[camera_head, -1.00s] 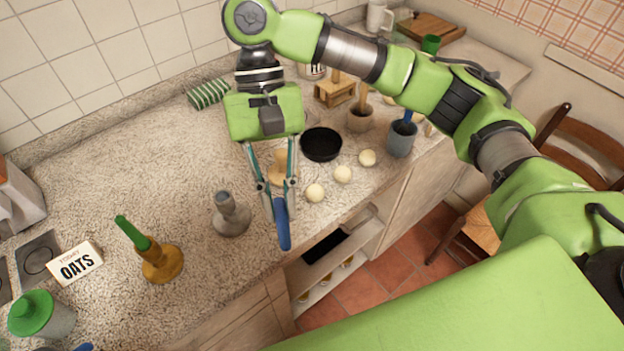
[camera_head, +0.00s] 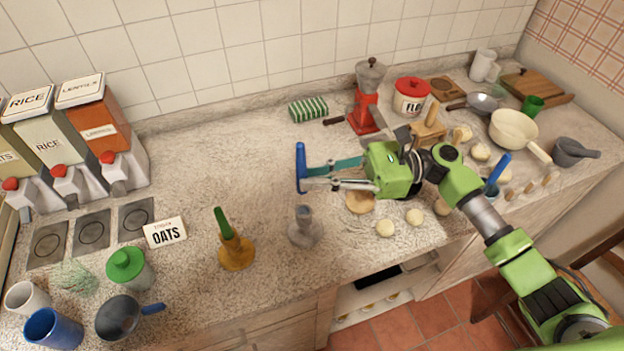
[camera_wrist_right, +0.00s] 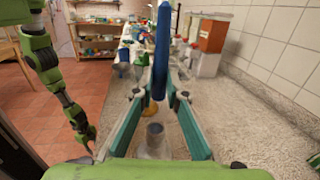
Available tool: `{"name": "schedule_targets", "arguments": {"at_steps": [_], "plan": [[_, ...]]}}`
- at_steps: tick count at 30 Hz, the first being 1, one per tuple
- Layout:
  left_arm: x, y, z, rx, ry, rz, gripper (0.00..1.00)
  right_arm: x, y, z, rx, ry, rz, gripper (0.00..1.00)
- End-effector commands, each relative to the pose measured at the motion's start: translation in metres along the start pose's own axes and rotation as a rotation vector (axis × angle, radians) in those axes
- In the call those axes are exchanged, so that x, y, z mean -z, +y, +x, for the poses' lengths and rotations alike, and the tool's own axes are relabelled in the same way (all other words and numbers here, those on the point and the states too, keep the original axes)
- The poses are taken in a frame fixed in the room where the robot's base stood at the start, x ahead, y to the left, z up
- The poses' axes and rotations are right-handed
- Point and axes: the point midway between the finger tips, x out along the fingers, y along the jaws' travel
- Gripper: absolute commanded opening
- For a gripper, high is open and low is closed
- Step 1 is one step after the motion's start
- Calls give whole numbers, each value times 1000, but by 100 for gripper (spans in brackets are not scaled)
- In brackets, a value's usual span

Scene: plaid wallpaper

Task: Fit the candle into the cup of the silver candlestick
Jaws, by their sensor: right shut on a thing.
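My right gripper (camera_head: 309,177) is shut on a blue candle (camera_head: 300,160), which stands about upright in its fingertips. The candle also shows upright in the right wrist view (camera_wrist_right: 161,50). The silver candlestick (camera_head: 304,236) stands on the counter, nearer the front edge in the head view, with an empty-looking cup. The candle is above it and apart from it. In the right wrist view the candlestick (camera_wrist_right: 153,142) is between and beyond the fingers. My left arm shows at the left of that view; its gripper (camera_wrist_right: 86,142) is too small to read.
A golden candlestick (camera_head: 236,254) with a green candle (camera_head: 222,222) stands left of the silver one. An oats card (camera_head: 165,233) lies farther left. Pale dough balls (camera_head: 385,228) and a wooden round (camera_head: 360,202) lie right. The counter behind the candle is fairly clear.

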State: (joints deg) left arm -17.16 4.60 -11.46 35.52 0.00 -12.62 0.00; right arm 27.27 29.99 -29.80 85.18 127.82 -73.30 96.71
Motion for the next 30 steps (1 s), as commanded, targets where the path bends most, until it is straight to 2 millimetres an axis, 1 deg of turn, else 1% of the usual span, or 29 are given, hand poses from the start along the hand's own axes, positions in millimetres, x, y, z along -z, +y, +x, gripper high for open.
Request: {"name": "schedule_targets", "arguments": {"at_steps": [9,14,20,30], "plan": [[0,0,0,0,0,0,27,0,0,0,0,-1,-1,0],[0,0,-5,0,0,0,27,-2,0,-1,-2,-2,-3,0],[-1,0,7,0,0,0,27,14,0,-1,-3,-1,-3,0],[-3,1,28,0,0,0,27,48,0,-2,-3,-1,-3,0]]}}
